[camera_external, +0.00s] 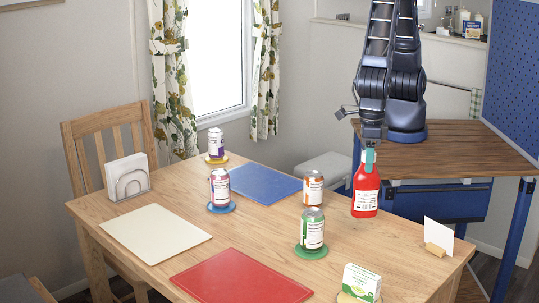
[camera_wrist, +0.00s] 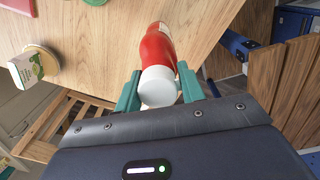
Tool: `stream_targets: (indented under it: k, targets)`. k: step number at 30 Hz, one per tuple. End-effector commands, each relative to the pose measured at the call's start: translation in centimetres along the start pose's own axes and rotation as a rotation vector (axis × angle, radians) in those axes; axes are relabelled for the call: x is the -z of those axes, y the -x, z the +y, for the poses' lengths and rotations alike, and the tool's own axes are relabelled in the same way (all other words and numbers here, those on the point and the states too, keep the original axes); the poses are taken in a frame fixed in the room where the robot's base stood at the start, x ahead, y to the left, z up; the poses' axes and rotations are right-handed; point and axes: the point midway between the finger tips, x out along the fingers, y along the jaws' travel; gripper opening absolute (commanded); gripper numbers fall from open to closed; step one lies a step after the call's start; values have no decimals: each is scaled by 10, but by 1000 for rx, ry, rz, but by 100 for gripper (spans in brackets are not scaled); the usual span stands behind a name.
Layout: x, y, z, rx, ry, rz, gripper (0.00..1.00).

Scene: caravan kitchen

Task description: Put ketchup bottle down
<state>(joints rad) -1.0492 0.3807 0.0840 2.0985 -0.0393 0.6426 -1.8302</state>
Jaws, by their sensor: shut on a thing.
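The red ketchup bottle (camera_external: 366,187) hangs upright under my gripper (camera_external: 369,157) near the table's right side in the external view. In the wrist view the bottle (camera_wrist: 158,50) shows its white cap between the teal fingers of my gripper (camera_wrist: 160,90). My gripper is shut on the bottle at its cap end. The cap is mostly hidden by the fingers in the external view. I cannot tell for certain whether the bottle's base touches the wooden table (camera_external: 255,228) or is just above it.
Near the bottle stand an orange-labelled can (camera_external: 313,190) and a green-labelled can (camera_external: 312,230) on a green coaster. A card in a wooden holder (camera_external: 438,238) and a green-white box (camera_external: 360,283) stand at the right and front. Bare wood lies between them.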

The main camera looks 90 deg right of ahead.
Motion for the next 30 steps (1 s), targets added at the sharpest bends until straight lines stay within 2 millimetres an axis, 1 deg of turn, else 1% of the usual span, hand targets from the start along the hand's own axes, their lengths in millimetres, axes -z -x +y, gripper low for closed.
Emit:
stream_targets:
  k: [8, 14, 16, 28, 29, 30]
  targets:
    - [0, -16, 0, 0, -1, 0, 0]
    - [0, -42, -1, 1, -2, 1, 0]
    - [0, -48, -1, 0, -1, 0, 0]
    - [-1, -53, -1, -1, -2, 0, 0]
    - [-1, -53, -1, -1, -2, 0, 41]
    - [-1, -53, -1, -1, -2, 0, 49]
